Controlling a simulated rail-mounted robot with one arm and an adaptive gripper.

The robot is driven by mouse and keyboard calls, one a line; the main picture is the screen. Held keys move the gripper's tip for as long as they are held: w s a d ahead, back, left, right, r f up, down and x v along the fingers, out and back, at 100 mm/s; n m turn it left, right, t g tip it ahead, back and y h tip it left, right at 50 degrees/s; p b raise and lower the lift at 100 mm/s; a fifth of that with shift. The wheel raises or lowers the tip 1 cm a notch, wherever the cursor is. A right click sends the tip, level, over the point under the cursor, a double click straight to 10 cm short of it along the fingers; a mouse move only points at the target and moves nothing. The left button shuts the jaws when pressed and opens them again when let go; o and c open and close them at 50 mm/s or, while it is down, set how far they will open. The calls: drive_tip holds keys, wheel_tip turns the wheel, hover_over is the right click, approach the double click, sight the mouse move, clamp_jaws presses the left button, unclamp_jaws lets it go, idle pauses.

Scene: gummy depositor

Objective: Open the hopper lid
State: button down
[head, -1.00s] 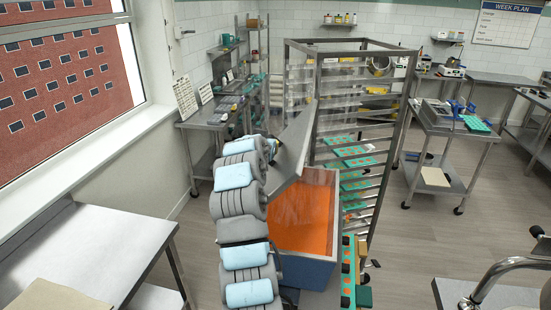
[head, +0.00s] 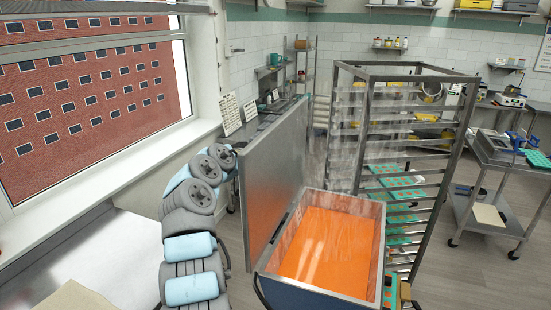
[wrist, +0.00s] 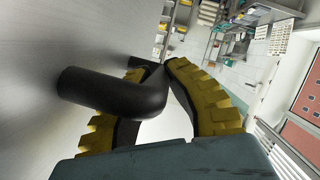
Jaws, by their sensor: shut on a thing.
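The hopper lid (head: 277,165) is a grey metal panel. In the head view it stands steeply raised along the left side of the hopper (head: 308,294). The hopper is open at the top and shows an orange filling (head: 328,250). In the wrist view the lid's plain surface (wrist: 60,40) fills the left side, with a thick black bent handle (wrist: 110,92) on it. My gripper (wrist: 158,70) has yellow ridged fingers closed around this handle. In the head view my arm reaches up to the left of the lid, and the fingers are hidden.
A steel table (head: 110,255) lies at the left under the window. A trolley (head: 495,160) stands at the far right, with open floor before it.

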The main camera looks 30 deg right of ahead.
drive_tip(key=shift+w+a+f, duration=0.2)
drive_tip(key=shift+w+f, duration=0.05)
drive_tip(key=shift+f, duration=0.15)
drive_tip(key=c, duration=1.3)
unclamp_jaws()
drive_tip(key=shift+s+d+f, duration=0.1)
drive_tip(key=shift+o, duration=0.2)
drive_tip(key=shift+r, duration=0.2)
drive_tip(key=v, duration=1.2)
drive_tip(key=shift+f, duration=0.1)
